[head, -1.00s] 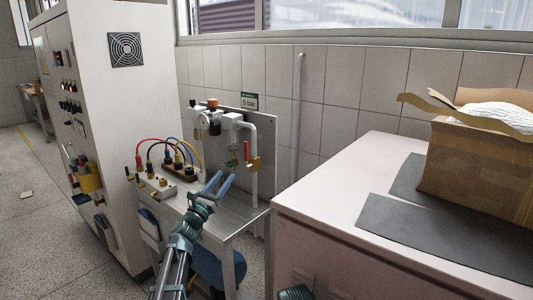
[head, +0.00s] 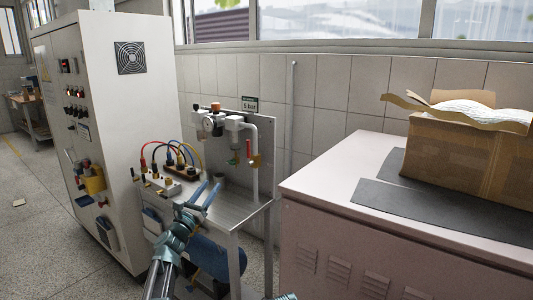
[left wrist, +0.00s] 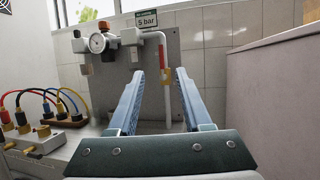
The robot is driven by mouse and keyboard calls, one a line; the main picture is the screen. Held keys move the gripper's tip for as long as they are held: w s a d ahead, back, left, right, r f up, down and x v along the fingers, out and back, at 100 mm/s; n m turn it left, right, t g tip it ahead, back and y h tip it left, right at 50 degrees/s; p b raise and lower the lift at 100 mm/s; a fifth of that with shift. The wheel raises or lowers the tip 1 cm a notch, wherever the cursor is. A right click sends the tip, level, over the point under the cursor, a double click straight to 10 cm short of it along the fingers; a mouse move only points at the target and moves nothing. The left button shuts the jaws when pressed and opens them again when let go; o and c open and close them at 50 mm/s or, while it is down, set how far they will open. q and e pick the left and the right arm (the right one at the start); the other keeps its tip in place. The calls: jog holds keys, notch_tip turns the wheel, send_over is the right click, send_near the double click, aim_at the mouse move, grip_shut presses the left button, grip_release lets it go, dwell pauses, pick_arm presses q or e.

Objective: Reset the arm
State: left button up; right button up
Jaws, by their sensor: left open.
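My left gripper (head: 204,194) comes up from the bottom of the head view, in front of the small metal bench. Its two blue fingers are apart with nothing between them, and they also show in the left wrist view (left wrist: 172,75). Beyond the fingers in the wrist view are a white pipe and a valve with a red handle (left wrist: 167,74) on the grey panel (left wrist: 197,98). The gripper appears apart from them. Only a small bit of what may be my right arm shows at the bottom edge of the head view; its gripper is out of sight.
A bench (head: 240,217) holds a terminal box with coloured cables (head: 170,156) and a pressure gauge (head: 209,124). A tall white cabinet (head: 130,180) stands at left. At right, a pinkish cabinet (head: 330,172) carries a dark mat (head: 440,213) and an open cardboard box (head: 450,155).

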pick_arm(q)
jog(key=s+d+f+m+g+h, duration=0.1)
jog(key=s+d+f+m+g, duration=1.3)
jog(key=s+f+m, duration=0.55)
jog(key=s+a+f+m+g+y, duration=0.6)
jog(key=s+a+f+m+y, duration=0.5)
jog(key=s, duration=0.3)
jog(key=s+d+m, duration=0.4)
jog(key=s+d, duration=0.2)
jog(key=d, duration=0.4)
notch_tip(320, 180, up, 18)
jog(key=p, duration=1.8)
jog(key=shift+d+r+g, duration=0.15)
jog(key=shift+r+g, duration=0.1)
jog(key=shift+g, duration=0.05)
